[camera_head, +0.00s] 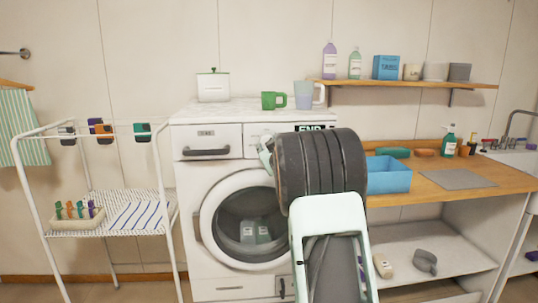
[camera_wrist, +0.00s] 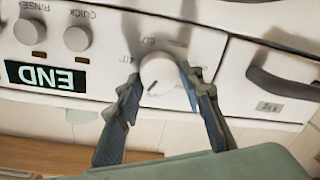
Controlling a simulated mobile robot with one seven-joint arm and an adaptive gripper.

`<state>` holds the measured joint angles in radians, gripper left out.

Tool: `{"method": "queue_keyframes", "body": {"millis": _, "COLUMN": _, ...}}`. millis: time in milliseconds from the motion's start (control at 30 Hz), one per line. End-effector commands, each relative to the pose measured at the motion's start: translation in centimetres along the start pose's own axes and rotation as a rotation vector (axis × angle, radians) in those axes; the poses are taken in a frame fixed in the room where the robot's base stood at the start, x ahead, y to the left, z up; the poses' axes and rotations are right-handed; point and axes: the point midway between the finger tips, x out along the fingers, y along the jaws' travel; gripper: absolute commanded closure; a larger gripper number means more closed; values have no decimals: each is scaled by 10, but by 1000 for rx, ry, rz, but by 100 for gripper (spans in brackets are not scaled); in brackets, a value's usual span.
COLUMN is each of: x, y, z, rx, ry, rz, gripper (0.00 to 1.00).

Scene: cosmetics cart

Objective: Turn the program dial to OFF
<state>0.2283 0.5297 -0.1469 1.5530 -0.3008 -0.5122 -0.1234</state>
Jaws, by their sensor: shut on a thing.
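The round white dial (camera_wrist: 163,70) on the washing machine's front panel is in the middle of the wrist view, which is upside down. A short dark pointer mark on its face points to the lower left of that picture. Faint numbers, seemingly 40 and 60, are printed around it; I cannot read an OFF mark. My gripper (camera_wrist: 161,77) has one finger on each side of the dial and is shut on it. In the head view my arm hides the dial, and only part of my gripper (camera_head: 266,150) shows at the panel of the washing machine (camera_head: 188,185).
Two round knobs, one labelled QUICK (camera_wrist: 77,38) and one RINSE (camera_wrist: 28,31), sit beside the dial above a dark END display (camera_wrist: 45,77). A drawer handle (camera_wrist: 280,84) is on the other side. A green mug (camera_head: 272,100) and a pale cup (camera_head: 304,95) stand on top.

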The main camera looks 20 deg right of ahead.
Motion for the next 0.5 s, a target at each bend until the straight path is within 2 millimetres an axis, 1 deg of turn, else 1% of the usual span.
{"method": "queue_keyframes", "body": {"millis": 33, "x": 0, "y": -3, "z": 5, "rx": -44, "ry": 0, "rz": 1, "gripper": 90}}
{"method": "queue_keyframes", "body": {"millis": 300, "x": 0, "y": -3, "z": 3, "rx": -272, "ry": -18, "rz": -2, "gripper": 90}}
{"method": "queue_keyframes", "body": {"millis": 500, "x": 0, "y": -2, "z": 2, "rx": -400, "ry": -29, "rz": -3, "gripper": 90}}
